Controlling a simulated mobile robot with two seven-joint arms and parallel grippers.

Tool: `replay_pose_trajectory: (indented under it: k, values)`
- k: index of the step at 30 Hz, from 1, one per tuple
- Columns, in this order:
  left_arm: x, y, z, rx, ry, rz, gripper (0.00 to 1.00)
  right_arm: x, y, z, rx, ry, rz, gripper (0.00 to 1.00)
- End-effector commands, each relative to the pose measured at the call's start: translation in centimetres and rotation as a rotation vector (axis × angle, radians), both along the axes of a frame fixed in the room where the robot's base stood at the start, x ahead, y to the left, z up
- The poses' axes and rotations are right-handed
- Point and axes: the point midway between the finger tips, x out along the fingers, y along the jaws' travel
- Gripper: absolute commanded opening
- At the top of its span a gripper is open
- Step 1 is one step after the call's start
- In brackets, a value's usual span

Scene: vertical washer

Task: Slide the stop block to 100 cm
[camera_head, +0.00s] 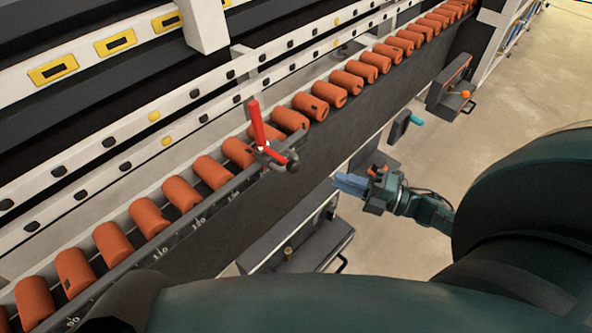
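The stop block (276,160) sits on the dark front rail of the roller conveyor, near the middle of the view. Its red lever (257,122) stands nearly upright. A printed scale (197,222) runs along the rail to the lower left of the block. The numbers are small; one near the bottom left looks like 90, and they seem to rise toward the block. My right gripper (349,184), with bluish fingers, is in front of the rail, to the right of and below the block, apart from it. Its finger gap is not clear. My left gripper is not in view.
Orange rollers (181,194) line the conveyor behind the rail. Dark boxes (300,245) jut out below it, and a teal handle (417,120) sticks out farther along. Bare floor (500,120) lies at the right. My dark green arm parts cover the bottom and lower right.

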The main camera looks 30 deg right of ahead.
Motion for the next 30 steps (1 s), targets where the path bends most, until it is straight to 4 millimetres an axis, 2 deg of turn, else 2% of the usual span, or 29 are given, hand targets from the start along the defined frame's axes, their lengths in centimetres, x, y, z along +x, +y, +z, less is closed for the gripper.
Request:
replay_pose_trajectory:
  k: [15,21,30]
  values:
    - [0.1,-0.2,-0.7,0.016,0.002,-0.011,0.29,7.5,6.7,0.8,0.006,-0.002,-0.002,0.2]
    - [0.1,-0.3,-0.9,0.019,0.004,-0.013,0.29,8.8,7.9,0.8,0.005,0.002,-0.002,0.2]
    - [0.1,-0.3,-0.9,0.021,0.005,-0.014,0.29,9.0,8.1,0.8,0.004,0.003,-0.002,0.2]
